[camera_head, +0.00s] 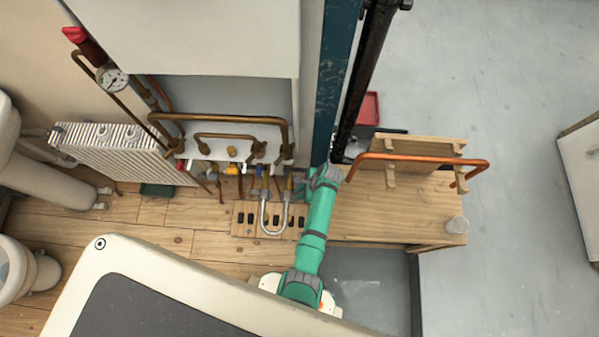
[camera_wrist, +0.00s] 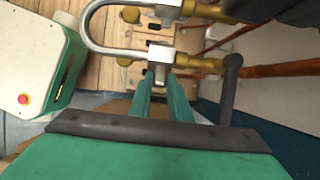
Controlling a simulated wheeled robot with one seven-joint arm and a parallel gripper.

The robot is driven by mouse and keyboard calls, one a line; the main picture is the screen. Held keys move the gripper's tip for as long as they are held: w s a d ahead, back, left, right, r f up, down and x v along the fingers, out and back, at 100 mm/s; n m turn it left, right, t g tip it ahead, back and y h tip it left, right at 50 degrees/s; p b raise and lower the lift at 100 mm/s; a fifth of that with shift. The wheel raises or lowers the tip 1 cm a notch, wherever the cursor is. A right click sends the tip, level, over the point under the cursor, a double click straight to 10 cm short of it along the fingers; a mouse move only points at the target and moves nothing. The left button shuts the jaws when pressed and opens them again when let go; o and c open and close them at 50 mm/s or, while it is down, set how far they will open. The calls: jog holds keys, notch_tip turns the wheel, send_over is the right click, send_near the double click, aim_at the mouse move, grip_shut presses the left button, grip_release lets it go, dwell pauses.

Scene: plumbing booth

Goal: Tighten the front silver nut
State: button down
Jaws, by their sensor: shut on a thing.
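The front silver nut (camera_wrist: 161,58) sits at the near end of the silver U-shaped pipe (camera_wrist: 97,45), where the pipe meets a brass fitting (camera_wrist: 200,63) in the wrist view. My gripper (camera_wrist: 160,77) has its two teal fingers shut on this nut, one finger on each side. A second silver nut (camera_wrist: 160,12) is at the far end of the U. In the head view the U-shaped pipe (camera_head: 265,222) hangs in front of the brass valves, left of my teal arm. The nut and my fingertips are too small and hidden to tell apart there.
Copper pipes (camera_head: 222,119) and a white radiator (camera_head: 110,150) are behind and left. A wooden slotted block (camera_head: 240,220) lies below the U pipe. A wooden bench (camera_head: 385,210) with a copper pipe (camera_head: 430,157) is right. A dark blue post (camera_head: 335,80) stands close to my arm.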

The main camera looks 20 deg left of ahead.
jog(key=shift+w+d+f+y, duration=0.15)
jog(key=shift+d+f+y, duration=0.2)
jog(key=shift+y, duration=0.35)
jog(key=c, duration=1.6)
grip_release()
jog(key=shift+c, duration=0.2)
jog(key=shift+r, duration=0.15)
notch_tip(320, 180, up, 3)
jog(key=shift+f, duration=0.1)
jog(key=s+d+r, duration=0.3)
jog(key=s+r, duration=0.7)
jog(key=s, duration=0.3)
jog(key=shift+s+d, duration=0.25)
jog(key=shift+s, duration=0.05)
